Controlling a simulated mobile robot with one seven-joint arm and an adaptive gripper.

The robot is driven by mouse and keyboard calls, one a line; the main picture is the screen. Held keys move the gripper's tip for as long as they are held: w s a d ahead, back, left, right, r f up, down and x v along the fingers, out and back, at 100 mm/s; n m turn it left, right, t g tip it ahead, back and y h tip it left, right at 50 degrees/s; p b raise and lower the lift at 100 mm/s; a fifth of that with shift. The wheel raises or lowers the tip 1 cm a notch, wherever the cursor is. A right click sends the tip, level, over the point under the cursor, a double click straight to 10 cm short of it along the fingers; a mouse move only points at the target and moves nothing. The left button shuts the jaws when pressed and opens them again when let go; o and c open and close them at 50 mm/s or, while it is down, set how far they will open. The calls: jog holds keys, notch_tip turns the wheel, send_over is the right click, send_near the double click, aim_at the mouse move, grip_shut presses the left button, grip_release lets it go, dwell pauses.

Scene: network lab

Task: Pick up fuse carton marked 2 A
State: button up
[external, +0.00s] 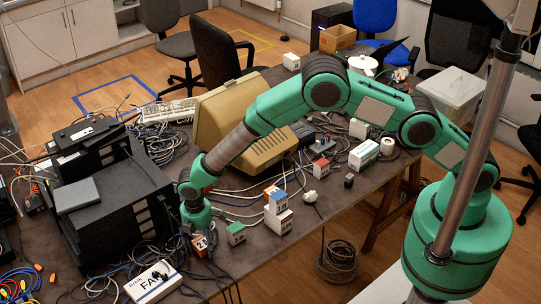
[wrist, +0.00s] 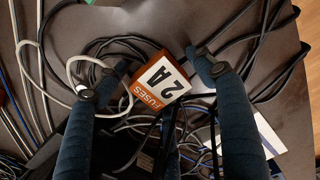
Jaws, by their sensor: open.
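The fuse carton marked 2 A (external: 201,244) is a small orange-and-white box on the dark table, below my gripper (external: 196,228) in the external view. In the wrist view the carton (wrist: 160,80) shows its white face reading "FUSES 2A", with orange sides, tilted in the picture. My gripper (wrist: 149,78) is open, with one dark finger to the left of the carton and one to the right. A gap shows on each side, and nothing is held. In the external view my gripper covers part of the carton's top.
A black equipment stack (external: 110,205) is close on the left. Loose cables (wrist: 100,45) surround the carton.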

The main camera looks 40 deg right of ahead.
aim_at(201, 242)
dwell(0.4)
jog(key=c, duration=1.7)
jog(key=shift+o, duration=0.2)
jog(key=shift+r, duration=0.1)
jog(key=shift+r+p, duration=0.7)
jog(key=shift+r, duration=4.25)
